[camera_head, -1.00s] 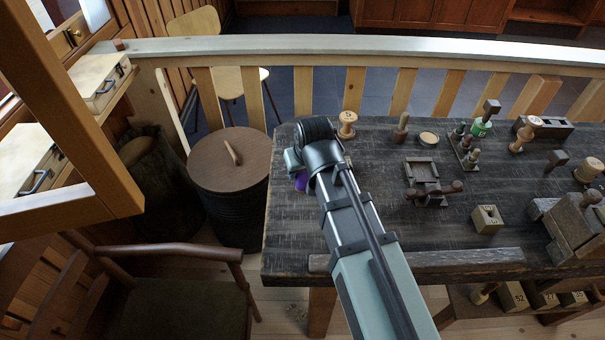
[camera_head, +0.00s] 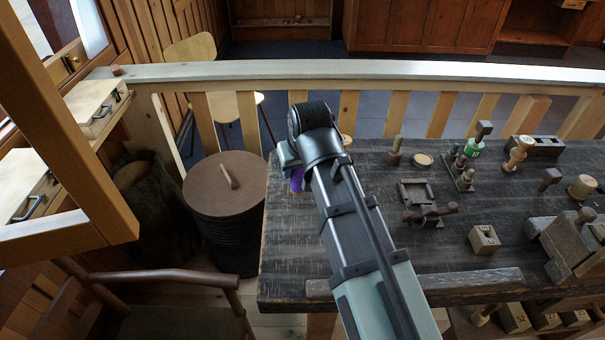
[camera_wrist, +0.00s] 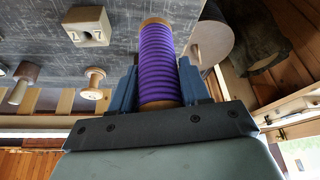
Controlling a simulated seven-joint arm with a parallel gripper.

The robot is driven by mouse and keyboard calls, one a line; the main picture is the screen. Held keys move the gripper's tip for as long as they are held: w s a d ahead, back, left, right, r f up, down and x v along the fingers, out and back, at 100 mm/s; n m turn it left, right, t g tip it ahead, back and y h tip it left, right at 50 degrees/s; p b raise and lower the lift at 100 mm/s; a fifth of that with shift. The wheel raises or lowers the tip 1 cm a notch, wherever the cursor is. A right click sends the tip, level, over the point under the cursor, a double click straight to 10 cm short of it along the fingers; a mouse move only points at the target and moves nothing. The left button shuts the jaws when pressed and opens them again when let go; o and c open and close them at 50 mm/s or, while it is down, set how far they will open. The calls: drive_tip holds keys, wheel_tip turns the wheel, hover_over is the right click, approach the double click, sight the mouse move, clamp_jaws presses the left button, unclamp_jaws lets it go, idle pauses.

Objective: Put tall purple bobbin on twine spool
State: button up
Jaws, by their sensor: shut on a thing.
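The tall purple bobbin (camera_wrist: 158,55) is a ribbed purple cylinder with wooden ends, held between the blue fingers of my gripper (camera_head: 291,160). In the head view only a bit of its purple (camera_head: 297,181) shows below the gripper, over the table's left end. In the wrist view the bobbin stands lengthwise between the fingers. A pale wooden spool (camera_wrist: 94,80) stands on the table to the left of the gripper; in the head view my arm mostly hides it, with its edge (camera_head: 347,140) showing. I cannot tell for certain whether it is the twine spool.
The dark table (camera_head: 390,245) holds a numbered wooden block (camera_head: 484,239), a small tray (camera_head: 416,193), a peg stand (camera_head: 462,168) and another spool (camera_head: 518,152). A lidded drum (camera_head: 226,185) stands left of the table. A railing (camera_head: 350,72) runs behind it.

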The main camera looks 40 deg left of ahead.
drive_tip(key=shift+r, duration=0.45)
drive_tip(key=w+d+m+t+h, duration=0.1)
drive_tip(key=w+d+m, duration=0.2)
drive_tip(key=w+d, duration=1.05)
drive_tip(key=w+d+m+t+h, duration=0.1)
drive_tip(key=w+d+m, duration=0.3)
drive_tip(key=w+d, duration=1)
drive_tip(key=w+d+r+m+h, duration=0.1)
drive_tip(key=w+d+r+m, duration=0.15)
drive_tip(key=w+d, duration=1.25)
drive_tip(key=w+d+r+m+h, duration=0.1)
drive_tip(key=w+d+r+m, duration=0.15)
drive_tip(key=w+d, duration=1.3)
drive_tip(key=n, duration=0.1)
hover_over(589, 179)
drive_tip(key=shift+t+y, duration=0.3)
wheel_tip(589, 179, down, 8)
drive_tip(key=shift+s+f, duration=0.15)
drive_tip(key=shift+f, duration=0.05)
drive_tip(key=shift+f, duration=0.15)
drive_tip(key=o, duration=1.1)
